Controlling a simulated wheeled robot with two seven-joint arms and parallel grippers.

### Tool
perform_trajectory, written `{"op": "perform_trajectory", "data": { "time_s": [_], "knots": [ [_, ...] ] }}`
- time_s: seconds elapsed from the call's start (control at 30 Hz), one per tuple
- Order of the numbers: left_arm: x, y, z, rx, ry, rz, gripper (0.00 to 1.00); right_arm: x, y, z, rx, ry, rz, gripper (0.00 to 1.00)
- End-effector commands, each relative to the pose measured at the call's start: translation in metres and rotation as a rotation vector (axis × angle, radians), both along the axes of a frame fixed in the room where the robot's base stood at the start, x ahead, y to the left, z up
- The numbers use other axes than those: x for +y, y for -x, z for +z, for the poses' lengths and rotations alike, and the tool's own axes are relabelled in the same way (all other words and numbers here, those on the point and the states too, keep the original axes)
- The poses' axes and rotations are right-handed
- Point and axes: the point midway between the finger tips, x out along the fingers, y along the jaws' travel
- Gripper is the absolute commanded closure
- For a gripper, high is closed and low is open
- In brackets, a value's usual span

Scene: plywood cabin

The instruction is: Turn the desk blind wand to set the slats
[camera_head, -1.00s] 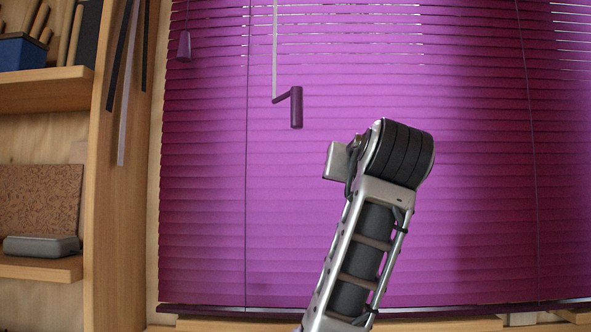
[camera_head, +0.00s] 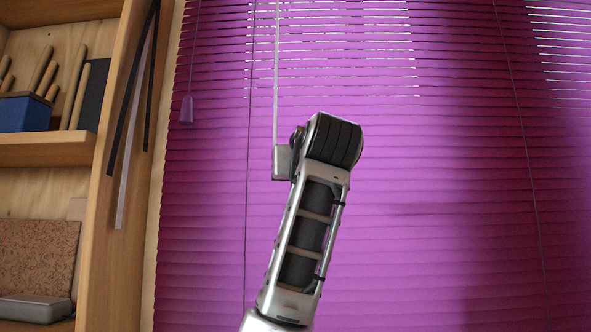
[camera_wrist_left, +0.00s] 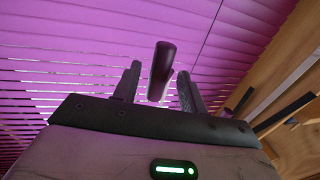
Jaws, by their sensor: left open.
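The wand (camera_head: 276,75) is a thin pale rod hanging in front of the purple blind (camera_head: 430,190). Its lower end and crank handle are hidden behind my left arm in the head view. In the left wrist view the dark purple crank handle (camera_wrist_left: 162,68) stands between the two fingers of my left gripper (camera_wrist_left: 158,88). The fingers are open, with a gap visible on either side of the handle. The blind's upper slats let thin strips of light through; the lower slats look closed. My right gripper is not in view.
A purple cord tassel (camera_head: 187,110) hangs left of the wand. A wooden shelf (camera_head: 50,150) with a blue box (camera_head: 25,113) of tools stands at the left. Dark and grey strips (camera_head: 125,150) hang on its side. The space right of my arm is clear.

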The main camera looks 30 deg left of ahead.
Motion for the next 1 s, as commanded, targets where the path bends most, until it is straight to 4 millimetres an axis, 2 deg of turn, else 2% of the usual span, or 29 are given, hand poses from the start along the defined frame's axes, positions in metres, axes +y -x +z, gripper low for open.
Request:
{"op": "perform_trajectory", "data": {
  "time_s": [0.1,0.3,0.63,0.67,0.8,1.0],
  "knots": [
    [0.015,-0.015,0.002,0.003,0.0,0.002,0.58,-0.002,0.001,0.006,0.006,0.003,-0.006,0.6],
    [0.028,-0.029,0.001,0.002,-0.001,0.0,0.58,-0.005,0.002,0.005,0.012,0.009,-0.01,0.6],
    [0.03,-0.032,-0.001,0.0,0.0,-0.001,0.58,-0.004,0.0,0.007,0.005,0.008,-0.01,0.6],
    [0.03,-0.032,-0.001,0.0,0.0,-0.001,0.61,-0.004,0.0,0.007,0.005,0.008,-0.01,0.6],
    [0.03,-0.032,0.0,0.001,-0.001,-0.001,1.0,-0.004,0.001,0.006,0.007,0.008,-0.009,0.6],
    [0.032,-0.03,-0.001,-0.001,-0.001,-0.001,1.0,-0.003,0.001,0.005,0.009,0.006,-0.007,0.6]
  ]
}}
